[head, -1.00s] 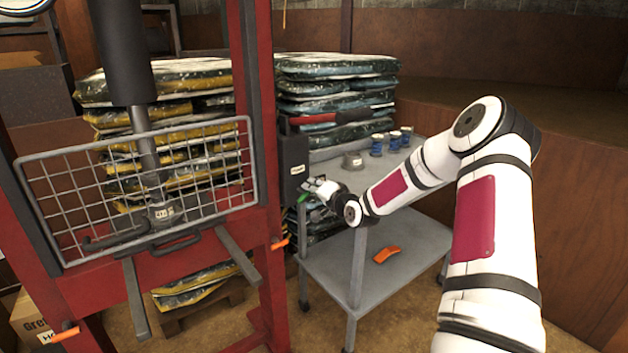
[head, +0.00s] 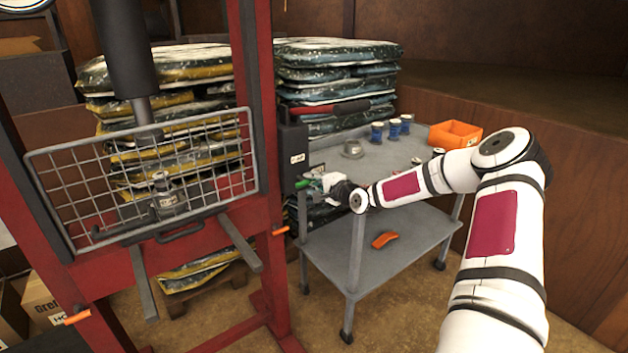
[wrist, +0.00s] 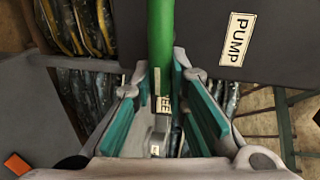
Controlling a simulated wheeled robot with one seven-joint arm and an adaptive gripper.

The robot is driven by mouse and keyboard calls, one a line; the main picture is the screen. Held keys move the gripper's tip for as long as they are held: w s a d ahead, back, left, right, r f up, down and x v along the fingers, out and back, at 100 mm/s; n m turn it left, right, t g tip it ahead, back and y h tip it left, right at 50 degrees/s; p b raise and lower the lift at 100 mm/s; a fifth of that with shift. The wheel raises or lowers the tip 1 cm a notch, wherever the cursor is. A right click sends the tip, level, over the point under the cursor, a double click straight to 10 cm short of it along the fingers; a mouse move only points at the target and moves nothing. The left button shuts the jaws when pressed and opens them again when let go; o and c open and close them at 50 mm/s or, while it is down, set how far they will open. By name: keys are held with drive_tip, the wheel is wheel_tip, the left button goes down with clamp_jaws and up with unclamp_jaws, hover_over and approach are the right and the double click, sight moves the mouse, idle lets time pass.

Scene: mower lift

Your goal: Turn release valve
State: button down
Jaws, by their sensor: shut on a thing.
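The release valve's green handle (wrist: 160,40) runs down from the top of the wrist view to between my fingers, beside the dark pump box (wrist: 225,45). In the head view the green handle (head: 303,184) shows small at the lower right of the pump box (head: 292,150). My gripper (wrist: 172,88) is shut on the handle, with a teal pad on each side of it. In the head view my gripper (head: 322,182) reaches the handle from the right. A label partly shows between the fingers. The valve body is mostly hidden.
The red press frame (head: 252,120) stands left, with a wire guard (head: 200,140) and a metal part (head: 165,200) behind it. A grey cart (head: 400,160) stands under my arm, holding blue cans (head: 394,127) and an orange bin (head: 455,134). Stacked bags (head: 335,80) stand behind.

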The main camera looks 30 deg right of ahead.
drive_tip(key=shift+a+f, duration=0.25)
drive_tip(key=shift+a, duration=0.05)
drive_tip(key=c, duration=1.6)
unclamp_jaws()
drive_tip(key=shift+o, duration=0.2)
drive_tip(key=shift+r, duration=0.1)
drive_tip(key=shift+d, duration=0.1)
drive_tip(key=shift+s, duration=0.1)
drive_tip(key=s+r, duration=0.2)
drive_tip(key=s, duration=0.9)
drive_tip(key=shift+s+d+r, duration=0.15)
drive_tip(key=shift+s+r, duration=0.05)
drive_tip(key=shift+s, duration=0.1)
